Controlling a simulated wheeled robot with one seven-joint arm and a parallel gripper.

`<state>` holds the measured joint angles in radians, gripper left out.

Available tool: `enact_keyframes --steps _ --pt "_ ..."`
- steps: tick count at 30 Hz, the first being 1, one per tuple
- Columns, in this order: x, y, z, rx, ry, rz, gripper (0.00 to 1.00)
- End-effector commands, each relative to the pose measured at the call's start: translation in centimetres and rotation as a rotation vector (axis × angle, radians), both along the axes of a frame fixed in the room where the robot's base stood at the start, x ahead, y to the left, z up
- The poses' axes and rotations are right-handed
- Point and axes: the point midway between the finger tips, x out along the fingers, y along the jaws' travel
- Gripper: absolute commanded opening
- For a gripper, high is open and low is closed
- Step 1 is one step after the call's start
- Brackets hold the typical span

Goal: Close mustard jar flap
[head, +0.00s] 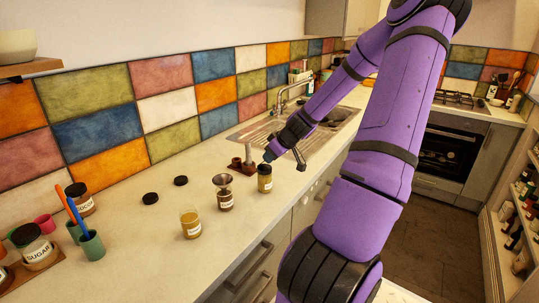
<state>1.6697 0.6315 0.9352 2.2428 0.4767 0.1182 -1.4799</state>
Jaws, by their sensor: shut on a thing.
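A small glass jar with yellow-brown contents and a dark top (265,178) stands upright on the counter; it looks like the mustard jar, but its label is too small to read. My gripper (268,158) comes down from the upper right, shut on the dark lid at the top of this jar. The fingertips hide part of the lid, so I cannot tell how it sits on the rim. Another jar with yellow-brown contents (191,223) stands open to the left and nearer.
A jar with a metal funnel (222,182) stands close left of my gripper. Two loose black lids (150,198) (180,180) lie near the wall. A brown holder (240,166) and the sink (330,125) are behind. Cups and a sugar jar (34,248) crowd the left.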

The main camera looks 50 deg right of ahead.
Motion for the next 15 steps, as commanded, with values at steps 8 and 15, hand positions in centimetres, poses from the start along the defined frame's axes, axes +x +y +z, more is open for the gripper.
enact_keyframes --steps 8,15 --pt "-0.7 -0.1 -0.7 0.014 -0.106 -0.003 0.0" --pt "-1.2 -0.1 -1.3 0.022 -0.209 -0.003 0.0"
